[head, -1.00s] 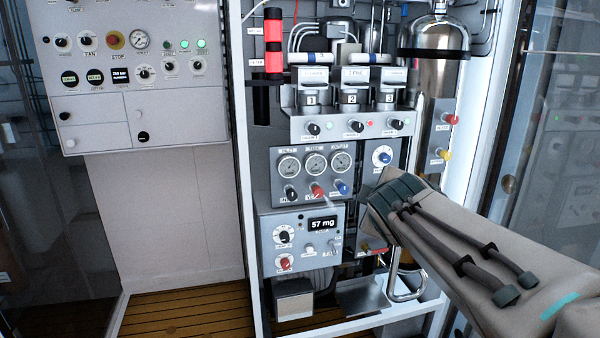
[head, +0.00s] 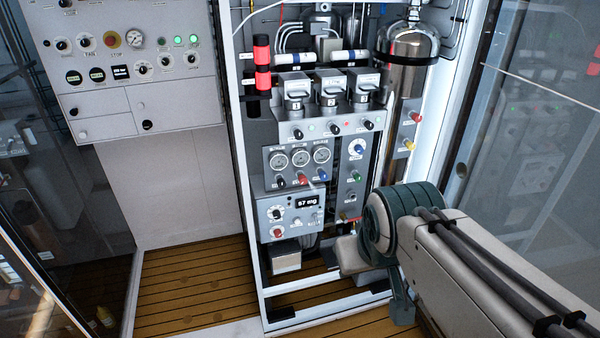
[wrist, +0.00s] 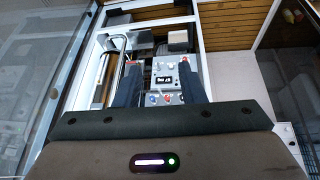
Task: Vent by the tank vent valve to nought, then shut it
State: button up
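The cylindrical metal tank (head: 408,60) stands at the right of the open cabinet. Beside it are a red knob (head: 415,117) and a yellow knob (head: 408,144). The gauge panel (head: 270,165) has round gauges with a black, a red and a blue knob (head: 320,175) below. A narrow panel to its right has a blue dial (head: 356,147) and a green knob (head: 355,176). Labels are too small to read, so I cannot tell which is the tank vent valve. My gripper (wrist: 160,88) shows two dark fingers apart, with nothing between them, pointing towards the cabinet. My arm hides it in the head view.
The display box (head: 265,222) reads about 67 mg, below the gauges. Three numbered units (head: 329,88) sit above. A wall panel (head: 135,70) hangs at the left. Glass panels (head: 535,150) flank the cabinet at right. The wooden floor (head: 190,285) at left is clear.

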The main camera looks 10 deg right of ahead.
aim_at(302, 178)
jog(key=k, duration=0.55)
jog(key=u, duration=0.5)
jog(key=i, duration=1.4)
jog(key=z, duration=0.8)
